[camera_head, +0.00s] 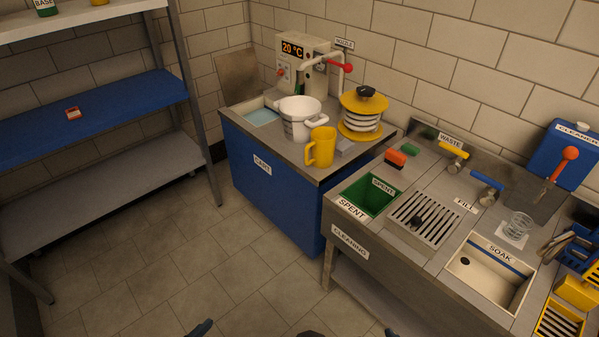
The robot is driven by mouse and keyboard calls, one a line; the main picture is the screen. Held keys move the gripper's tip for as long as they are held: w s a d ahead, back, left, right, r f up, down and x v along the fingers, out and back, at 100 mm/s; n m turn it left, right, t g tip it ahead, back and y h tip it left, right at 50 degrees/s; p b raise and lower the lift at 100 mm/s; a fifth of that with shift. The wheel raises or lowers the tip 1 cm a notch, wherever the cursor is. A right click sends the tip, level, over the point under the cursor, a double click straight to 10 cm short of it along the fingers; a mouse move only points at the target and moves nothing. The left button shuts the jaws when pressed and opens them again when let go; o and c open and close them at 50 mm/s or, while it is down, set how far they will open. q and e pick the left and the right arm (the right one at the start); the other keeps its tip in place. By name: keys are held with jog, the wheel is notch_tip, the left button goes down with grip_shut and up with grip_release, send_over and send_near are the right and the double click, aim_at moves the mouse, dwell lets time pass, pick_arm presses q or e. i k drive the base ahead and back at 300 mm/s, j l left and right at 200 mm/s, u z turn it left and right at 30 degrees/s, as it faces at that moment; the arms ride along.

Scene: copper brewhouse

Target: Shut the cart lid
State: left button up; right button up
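The cart (270,187) is a blue cabinet with a grey metal top, standing against the tiled wall in the middle of the head view. Its front bears a label (262,166) that seems to read CART. A brownish flat panel (238,77), which looks like the lid, stands upright at the cart's back left. In front of it is a shallow opening (262,116) with a pale blue inside, uncovered. Neither gripper can be made out. Only small dark slivers of my body show at the bottom edge, far from the cart.
A white pot (299,119), yellow jug (321,147), yellow-and-white stack (362,114) and 20 °C machine (300,62) stand on the cart, right of the opening. A shelf rack (188,95) stands left; a cleaning sink bench (425,262) stands right. The floor (180,265) in front is clear.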

aim_at(238, 72)
jog(key=i+j+u, duration=0.2)
jog(key=i+j, duration=0.15)
jog(key=i, duration=0.3)
jog(key=i+j+u, duration=0.2)
jog(key=i, duration=0.5)
jog(key=i+j+u, duration=0.25)
jog(key=i, duration=0.45)
jog(key=k+l, duration=0.05)
jog(key=l, duration=0.05)
